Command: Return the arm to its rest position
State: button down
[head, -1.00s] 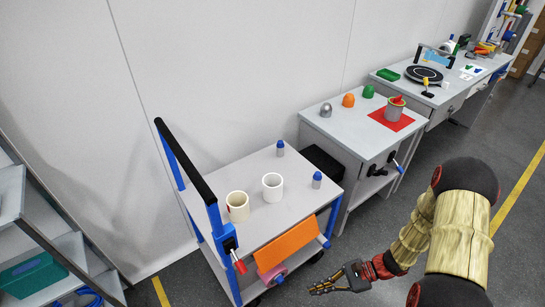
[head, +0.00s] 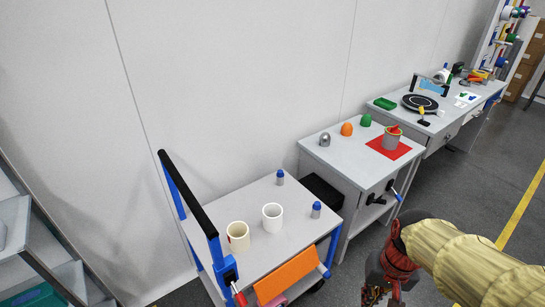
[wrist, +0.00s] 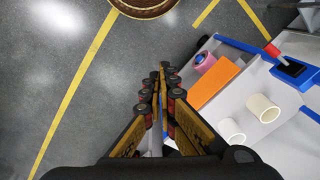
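My arm (head: 480,262) reaches in from the lower right of the head view, its sleeve a pale wood-like yellow. My gripper (wrist: 163,68) hangs in front of the cart, over the floor, and is cut off by the bottom edge in the head view. In the wrist view its two fingers run close together toward their tips and look shut, with nothing visible held between them. The tips are clear of the cart.
A cabinet (head: 345,158) and a long bench stand beyond. Grey floor (head: 470,190) is open at right.

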jog(key=s+a+r+n+t+p, duration=0.1)
jog(key=a+r+t, duration=0.1)
jog(key=r, duration=0.5)
jog(key=s+a+r+n+t+p, duration=0.1)
jog(key=r+t, duration=0.2)
jog(key=r, duration=0.5)
jog(key=shift+a+n+h, duration=0.3)
jog(key=shift+a, duration=0.1)
